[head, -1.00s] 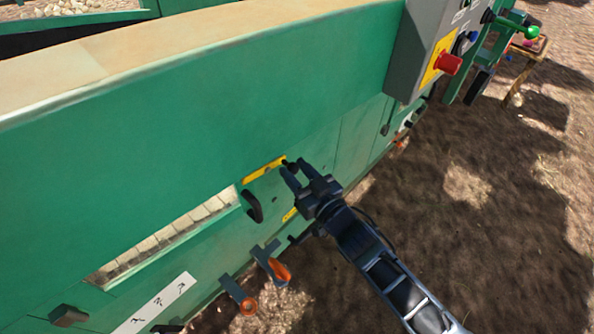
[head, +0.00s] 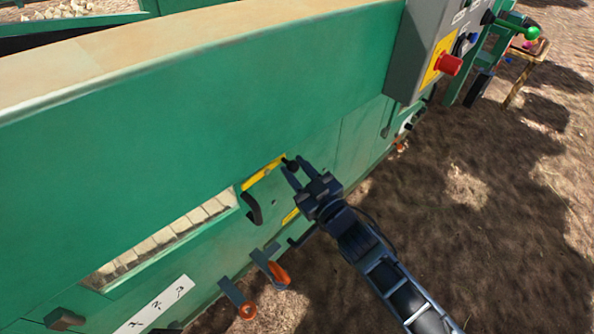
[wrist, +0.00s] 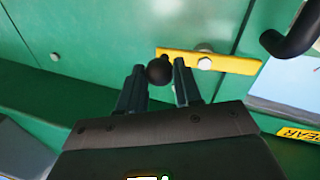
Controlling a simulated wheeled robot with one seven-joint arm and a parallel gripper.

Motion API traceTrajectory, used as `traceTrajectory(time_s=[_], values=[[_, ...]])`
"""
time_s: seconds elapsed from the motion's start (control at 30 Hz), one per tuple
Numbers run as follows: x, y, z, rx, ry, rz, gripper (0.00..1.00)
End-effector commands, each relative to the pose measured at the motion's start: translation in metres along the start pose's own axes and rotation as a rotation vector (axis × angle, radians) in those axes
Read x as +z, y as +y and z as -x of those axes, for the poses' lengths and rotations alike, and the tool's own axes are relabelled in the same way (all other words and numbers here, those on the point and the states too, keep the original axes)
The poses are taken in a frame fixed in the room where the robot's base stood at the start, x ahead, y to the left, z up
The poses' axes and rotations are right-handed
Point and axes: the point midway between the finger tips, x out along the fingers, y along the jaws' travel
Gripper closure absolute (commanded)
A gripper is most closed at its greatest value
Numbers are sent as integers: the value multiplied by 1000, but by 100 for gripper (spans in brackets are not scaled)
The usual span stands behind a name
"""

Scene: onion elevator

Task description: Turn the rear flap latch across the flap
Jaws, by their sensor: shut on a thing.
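The rear flap latch is a yellow bar (head: 263,173) on the green side panel, with a black ball knob (head: 290,163) at its right end. In the wrist view the yellow bar (wrist: 222,62) runs nearly level, with a bolt in it, and the black knob (wrist: 159,71) is at its left end. My gripper (head: 294,174) reaches the knob from the lower right. Its two fingers (wrist: 159,85) stand on either side of the knob and are shut on it. A black curved handle (head: 254,208) is just below the bar; it also shows in the wrist view (wrist: 292,38).
A slotted opening (head: 165,240) lies left of the latch. Orange-ended levers (head: 277,273) stick out below. A grey control box (head: 425,50) with a red button (head: 449,64) juts out at upper right. Open dirt ground (head: 470,200) lies to the right.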

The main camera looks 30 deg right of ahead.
Motion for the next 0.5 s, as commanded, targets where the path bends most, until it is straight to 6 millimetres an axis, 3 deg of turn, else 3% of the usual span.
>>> traceTrajectory(time_s=[0.07, 0.1, 0.33, 0.5], values=[[-1, 0, 0, -1, 2, 0, 97], [-1, 0, 0, -1, 3, 0, 64], [-1, 0, 0, -1, 2, -1, 42], [-1, 0, 0, 0, 1, -2, 42]])
